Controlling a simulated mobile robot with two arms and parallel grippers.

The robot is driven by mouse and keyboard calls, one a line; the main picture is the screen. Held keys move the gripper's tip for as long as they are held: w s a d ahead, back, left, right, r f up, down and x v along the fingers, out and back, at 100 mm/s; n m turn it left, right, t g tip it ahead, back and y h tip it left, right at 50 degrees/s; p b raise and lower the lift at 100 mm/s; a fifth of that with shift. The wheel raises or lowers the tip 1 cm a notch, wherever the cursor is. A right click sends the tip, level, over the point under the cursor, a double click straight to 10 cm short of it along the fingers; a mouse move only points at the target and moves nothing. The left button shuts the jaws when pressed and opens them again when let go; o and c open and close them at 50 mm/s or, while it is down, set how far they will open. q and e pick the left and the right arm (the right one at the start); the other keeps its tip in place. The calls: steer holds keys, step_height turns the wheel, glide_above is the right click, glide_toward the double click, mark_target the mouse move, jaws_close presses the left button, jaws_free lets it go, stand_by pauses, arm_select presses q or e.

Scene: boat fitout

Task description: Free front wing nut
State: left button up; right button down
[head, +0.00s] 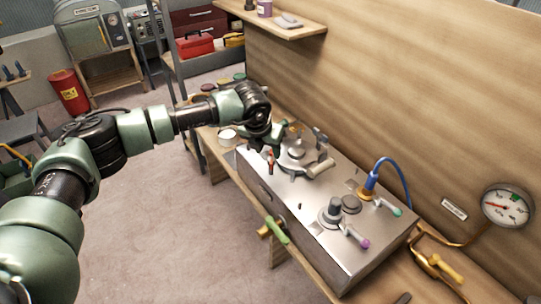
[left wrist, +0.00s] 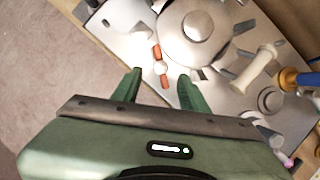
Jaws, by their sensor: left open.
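A wing nut with orange-red wings and a pale round centre (left wrist: 160,67) sits at the edge of a round metal lid (left wrist: 198,28). In the head view the red wing nut (head: 270,160) is on the front-left side of the lid (head: 297,158), which is on top of a metal box (head: 262,188). My left gripper (left wrist: 162,78) is open, with its two green fingers on either side of the nut's near end as seen in the wrist view. I cannot tell whether they touch it. In the head view my left gripper (head: 268,138) is over the box's far-left part. My right gripper is not in view.
A pale handle (head: 319,166) sticks out at the lid's right. A blue hose (head: 394,166) rises from a brass fitting. Small levers with pink (head: 363,242) and green tips are on the box's right part. A wooden wall stands close behind; open floor (head: 180,240) lies left.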

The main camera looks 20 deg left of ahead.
mark_target(270, 157)
arm_select(q)
steer(key=p+x, duration=0.1)
steer(key=x, duration=0.5)
jaws_close()
